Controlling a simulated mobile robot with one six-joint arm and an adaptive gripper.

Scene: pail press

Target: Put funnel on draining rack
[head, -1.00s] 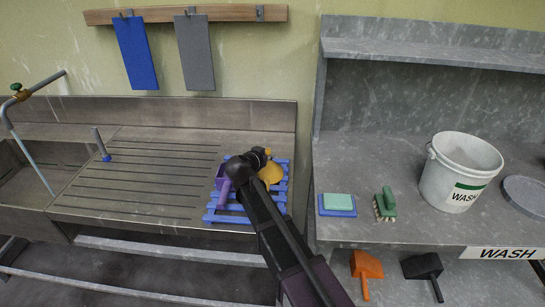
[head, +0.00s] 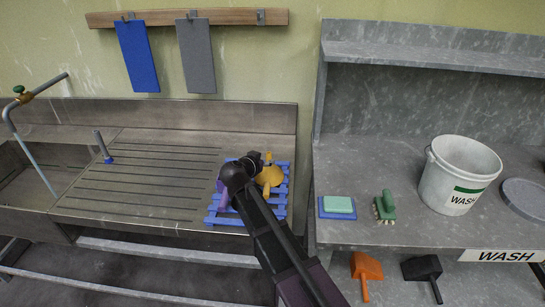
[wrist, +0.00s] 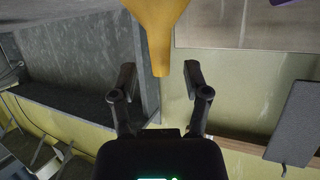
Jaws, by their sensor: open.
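The yellow funnel (head: 270,177) sits on the blue slatted draining rack (head: 240,221) at the right end of the steel drainboard, its narrow spout pointing up. In the wrist view the funnel (wrist: 158,25) shows at the top, with its spout tip between and just beyond my fingers. My gripper (wrist: 160,78) is open, with a clear gap between each finger and the spout. In the head view my gripper (head: 256,161) is just left of the spout, and my arm hides part of the rack.
A purple scoop-like thing (head: 223,192) is on the rack's left side, partly behind my arm. A WASH pail (head: 458,175), a green brush (head: 386,206) and a sponge (head: 338,204) are on the right bench.

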